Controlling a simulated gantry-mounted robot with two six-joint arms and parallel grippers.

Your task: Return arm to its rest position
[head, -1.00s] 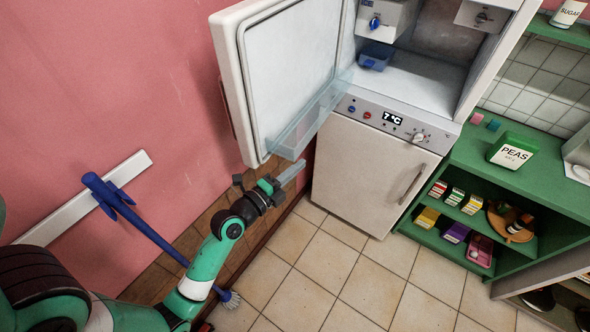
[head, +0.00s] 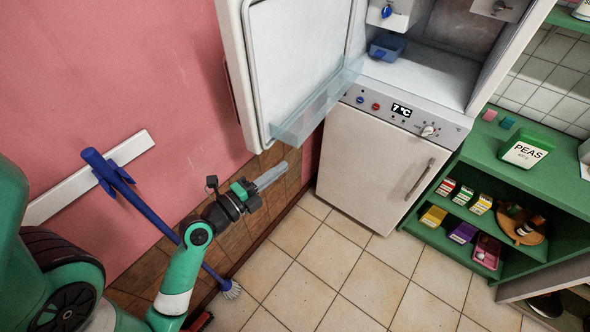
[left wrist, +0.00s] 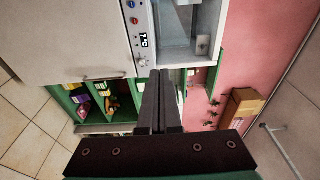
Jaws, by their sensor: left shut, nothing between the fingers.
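My left arm comes in from the lower left in the head view. Its gripper (head: 270,177) is in the air in front of the pink wall and skirting, below the open fridge door and left of the lower white cabinet door. In the left wrist view the gripper (left wrist: 160,75) has its two long fingers together, with nothing between them. It touches nothing that I can see. My right gripper does not show in either view.
The fridge door (head: 290,60) stands open with a clear shelf (head: 318,100) on it. A blue brush (head: 150,215) leans at the left wall. A green shelf unit (head: 560,180) with a PEAS box (head: 527,150) stands at the right. The tiled floor (head: 350,270) is clear.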

